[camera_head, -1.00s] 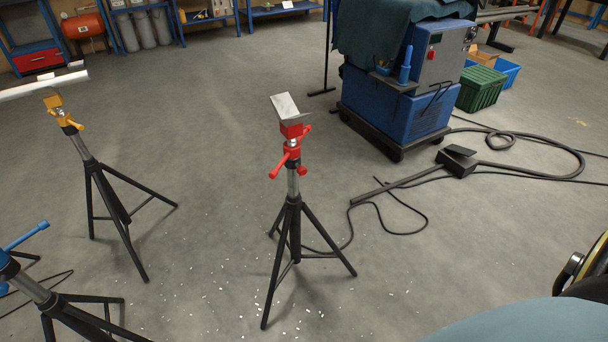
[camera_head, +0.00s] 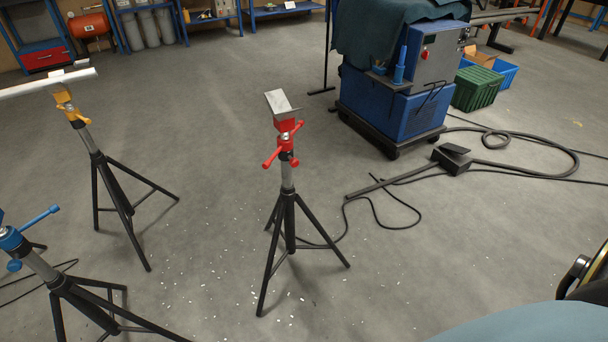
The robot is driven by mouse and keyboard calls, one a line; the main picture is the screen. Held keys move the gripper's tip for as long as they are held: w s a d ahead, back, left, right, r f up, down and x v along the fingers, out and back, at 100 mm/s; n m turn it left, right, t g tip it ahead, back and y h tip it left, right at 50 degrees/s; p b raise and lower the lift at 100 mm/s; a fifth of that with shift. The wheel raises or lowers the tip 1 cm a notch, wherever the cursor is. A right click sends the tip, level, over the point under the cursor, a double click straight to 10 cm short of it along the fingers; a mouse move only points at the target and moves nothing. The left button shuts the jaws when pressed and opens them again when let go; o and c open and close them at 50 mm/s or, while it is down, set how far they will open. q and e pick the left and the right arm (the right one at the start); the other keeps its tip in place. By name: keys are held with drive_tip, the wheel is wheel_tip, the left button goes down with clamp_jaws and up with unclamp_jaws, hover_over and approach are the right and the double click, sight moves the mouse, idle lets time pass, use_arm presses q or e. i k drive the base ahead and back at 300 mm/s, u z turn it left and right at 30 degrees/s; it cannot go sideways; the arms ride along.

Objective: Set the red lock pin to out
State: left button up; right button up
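The red-headed pipe stand (camera_head: 286,190) stands upright on black tripod legs in the middle of the head view. Its red collar (camera_head: 285,142) carries red handles, one sticking out to the lower left (camera_head: 271,160) and one to the upper right. A grey V-shaped plate (camera_head: 279,103) sits on top. I cannot tell which of the red parts is the lock pin, nor whether it is in or out. Neither of my grippers is in view.
A yellow-headed stand (camera_head: 67,103) with a pale pipe (camera_head: 40,85) is at left, a blue-headed stand (camera_head: 12,240) at lower left. A blue machine (camera_head: 392,105) stands behind on the right. Cables and a foot pedal (camera_head: 451,158) lie on the floor. Open floor surrounds the red stand.

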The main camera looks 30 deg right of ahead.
sight(294, 162)
drive_tip(key=k, duration=0.25)
drive_tip(key=z, duration=1.2)
drive_tip(key=i, duration=1.1)
drive_tip(key=u, duration=1.1)
